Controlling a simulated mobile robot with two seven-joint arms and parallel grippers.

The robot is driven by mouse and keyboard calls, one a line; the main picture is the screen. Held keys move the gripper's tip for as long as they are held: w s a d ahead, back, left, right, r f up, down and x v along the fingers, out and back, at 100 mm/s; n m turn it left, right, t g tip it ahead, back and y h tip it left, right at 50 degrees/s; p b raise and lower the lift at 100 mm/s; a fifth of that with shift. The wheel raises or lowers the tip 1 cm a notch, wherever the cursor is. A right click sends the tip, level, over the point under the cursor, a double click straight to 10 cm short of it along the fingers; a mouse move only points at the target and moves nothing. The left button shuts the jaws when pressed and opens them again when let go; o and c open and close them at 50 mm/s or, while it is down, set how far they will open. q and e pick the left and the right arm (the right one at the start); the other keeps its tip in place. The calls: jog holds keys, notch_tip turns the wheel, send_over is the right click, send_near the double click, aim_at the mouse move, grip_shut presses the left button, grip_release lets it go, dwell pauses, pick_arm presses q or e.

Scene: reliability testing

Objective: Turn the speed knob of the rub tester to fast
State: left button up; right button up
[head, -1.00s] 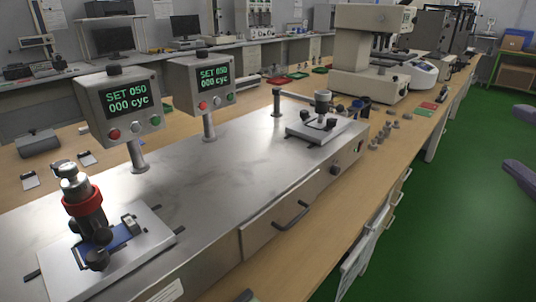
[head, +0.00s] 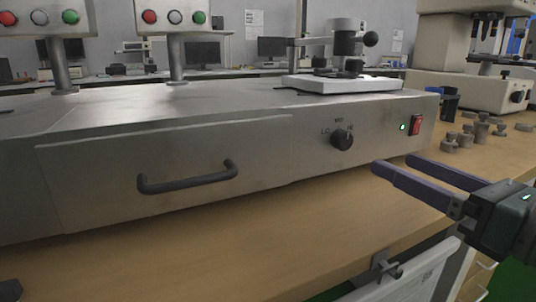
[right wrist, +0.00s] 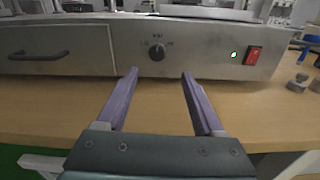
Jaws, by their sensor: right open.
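The rub tester (head: 260,150) is a long metal box on the wooden bench. Its black speed knob (head: 342,139) sits on the front face, with LO to its left, a mark above it and a partly hidden mark at its right. The knob also shows in the right wrist view (right wrist: 156,53), beyond and between the fingertips. A lit red switch (head: 415,126) with a green light is to the right of the knob. My right gripper (head: 392,163) is open and empty, in front of and right of the knob, apart from the panel. My left gripper is not in view.
A black drawer handle (head: 188,178) sticks out of the front panel at left. Several grey weights (head: 480,130) stand on the bench at right. A white plate with a rubbing head (head: 345,82) is on top. The bench (head: 290,225) before the panel is clear.

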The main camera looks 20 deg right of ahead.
aim_at(347, 142)
jog(key=shift+w+a+r+p, duration=0.15)
jog(key=shift+w+a+p, duration=0.1)
jog(key=shift+w, duration=0.3)
jog(key=shift+w+a+r+p, duration=0.1)
jog(key=shift+w+a+p, duration=0.15)
jog(key=shift+w, duration=0.3)
jog(key=w, duration=0.6)
jog(key=shift+w+a+f, duration=0.15)
jog(key=shift+w+f, duration=0.05)
jog(key=shift+w, duration=0.45)
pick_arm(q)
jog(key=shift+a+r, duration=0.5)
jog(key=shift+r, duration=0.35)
pick_arm(e)
jog(key=c, duration=0.4)
grip_shut()
